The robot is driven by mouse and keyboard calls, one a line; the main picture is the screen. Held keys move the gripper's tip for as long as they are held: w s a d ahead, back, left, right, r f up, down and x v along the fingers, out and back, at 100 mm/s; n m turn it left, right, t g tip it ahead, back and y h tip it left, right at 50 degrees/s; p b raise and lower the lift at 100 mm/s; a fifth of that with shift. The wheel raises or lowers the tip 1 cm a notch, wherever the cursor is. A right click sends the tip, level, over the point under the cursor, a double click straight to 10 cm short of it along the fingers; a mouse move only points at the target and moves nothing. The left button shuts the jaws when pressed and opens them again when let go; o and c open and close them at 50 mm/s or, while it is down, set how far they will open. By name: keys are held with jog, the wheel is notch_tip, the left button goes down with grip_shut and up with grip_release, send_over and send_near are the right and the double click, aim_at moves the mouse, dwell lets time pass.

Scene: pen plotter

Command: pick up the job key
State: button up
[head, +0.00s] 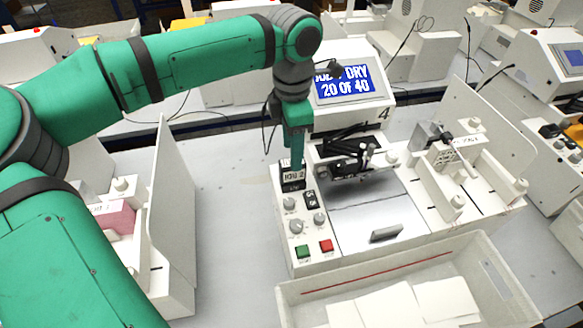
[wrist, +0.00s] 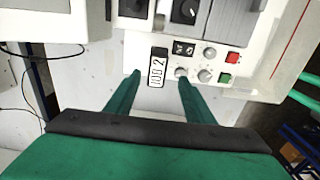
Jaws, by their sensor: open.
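The job key (head: 292,180) is a small dark block with a white label that seems to read "JOB 2". It stands at the back left of the plotter's white control panel. In the wrist view the job key (wrist: 157,71) lies between my fingertips, with a gap on each side. My gripper (head: 297,160) points down right at the key in the head view and covers part of its top. In the wrist view my gripper (wrist: 159,79) is open, with nothing held. I cannot tell how far the fingertips reach down beside the key.
Knobs (head: 296,226), a green button (head: 303,251) and a red button (head: 326,246) sit in front of the key. The pen carriage (head: 345,150) is close on the right. A screen (head: 345,84) reads "20 OF 40". A paper tray (head: 290,293) stands in front.

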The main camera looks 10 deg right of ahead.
aim_at(293, 174)
jog(key=f, duration=0.7)
jog(key=shift+w+f, duration=0.25)
jog(key=shift+f, duration=0.15)
jog(key=c, duration=1.1)
